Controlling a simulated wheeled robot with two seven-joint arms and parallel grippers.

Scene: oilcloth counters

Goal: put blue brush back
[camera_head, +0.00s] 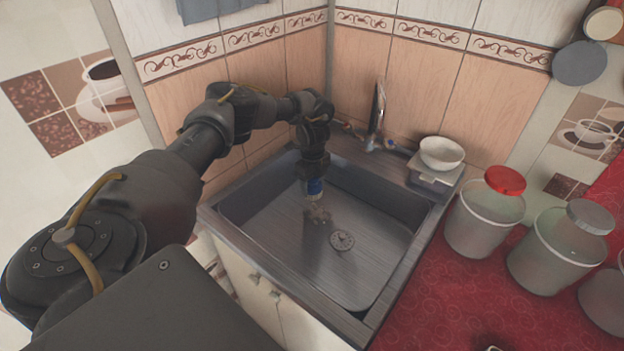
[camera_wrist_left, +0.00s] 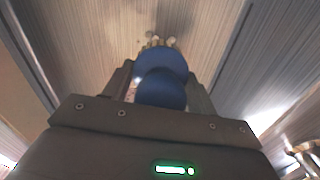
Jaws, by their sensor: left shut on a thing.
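The blue brush (camera_head: 315,187) is held in my left gripper (camera_head: 314,180), above the floor of the metal sink (camera_head: 290,262). In the left wrist view the brush (camera_wrist_left: 161,82) shows as a rounded blue body with pale bristle tufts at its far end. The fingers of my left gripper (camera_wrist_left: 160,88) are shut on it from both sides. The brush points down into the sink; whether its bristles touch the sink floor I cannot tell. My right gripper is not in view.
A round drain (camera_head: 342,240) lies in the sink floor. A faucet (camera_head: 377,115) stands behind the sink. A white bowl (camera_head: 441,153) sits at its back right corner. A red-lidded jar (camera_head: 484,222) and a grey-lidded jar (camera_head: 558,250) stand on the red counter (camera_head: 440,310).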

